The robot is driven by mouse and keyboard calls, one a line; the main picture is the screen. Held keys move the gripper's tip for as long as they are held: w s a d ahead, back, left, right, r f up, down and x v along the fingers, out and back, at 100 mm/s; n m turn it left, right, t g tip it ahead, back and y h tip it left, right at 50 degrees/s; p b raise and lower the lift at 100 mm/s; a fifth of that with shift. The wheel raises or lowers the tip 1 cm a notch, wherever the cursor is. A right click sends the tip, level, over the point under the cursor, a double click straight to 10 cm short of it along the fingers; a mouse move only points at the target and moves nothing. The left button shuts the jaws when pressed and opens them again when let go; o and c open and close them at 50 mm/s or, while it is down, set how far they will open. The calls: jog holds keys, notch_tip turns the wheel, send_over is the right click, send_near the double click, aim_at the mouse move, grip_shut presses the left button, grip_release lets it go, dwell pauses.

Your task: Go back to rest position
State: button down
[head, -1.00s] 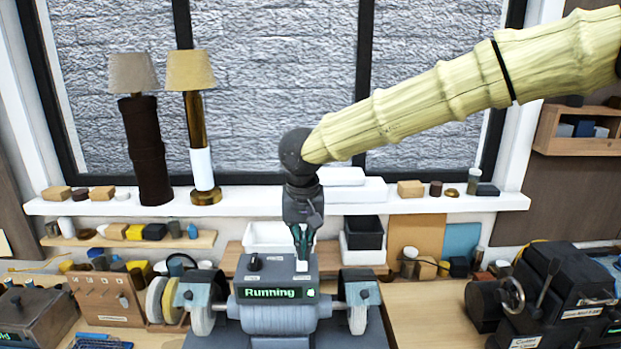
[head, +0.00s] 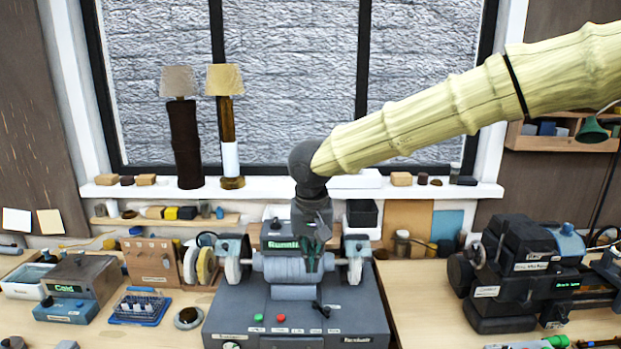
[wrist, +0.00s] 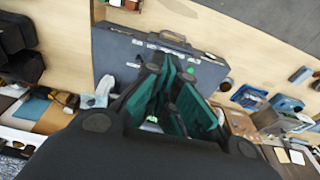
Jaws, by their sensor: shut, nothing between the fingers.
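My gripper (head: 314,262) hangs from the end of my arm in the head view, in front of the bench grinder (head: 292,318). Its fingers point down and hide part of the grinder's middle. In the wrist view my gripper (wrist: 165,122) shows green finger pads, with the grinder's dark base (wrist: 125,62) beyond them. The gripper is shut and holds nothing. I cannot tell from these views how far the fingertips are from the grinder.
A dark lathe-like machine (head: 522,270) stands at the right of the bench. A box labelled Cold (head: 88,275), a blue tray (head: 141,307) and a round dish (head: 188,318) lie at the left. Two lamps (head: 228,125) (head: 184,140) stand on the sill.

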jog(key=s+d+f+t+h, duration=0.15)
jog(key=d+f, duration=0.35)
jog(key=f, duration=0.6)
jog(key=s+d+f+m+h, duration=0.15)
jog(key=d+f, duration=0.35)
jog(key=f, duration=0.6)
jog(key=s+d+f+t+h, duration=0.15)
jog(key=d+f, duration=0.45)
jog(key=f, duration=0.6)
jog(key=s+d+f+n+g+y, duration=0.15)
jog(key=s+d+f, duration=0.25)
jog(key=s+f, duration=0.95)
jog(key=s+d+f+g+y+b, duration=0.1)
jog(key=s+f+g+y, duration=0.1)
jog(key=s, duration=0.9)
jog(key=s+d+f+g+y, duration=0.1)
jog(key=s+d+f, duration=0.15)
jog(key=s, duration=0.85)
notch_tip(320, 180, down, 14)
jog(key=a+b, duration=0.1)
jog(key=b, duration=1.3)
jog(key=shift+w, duration=0.1)
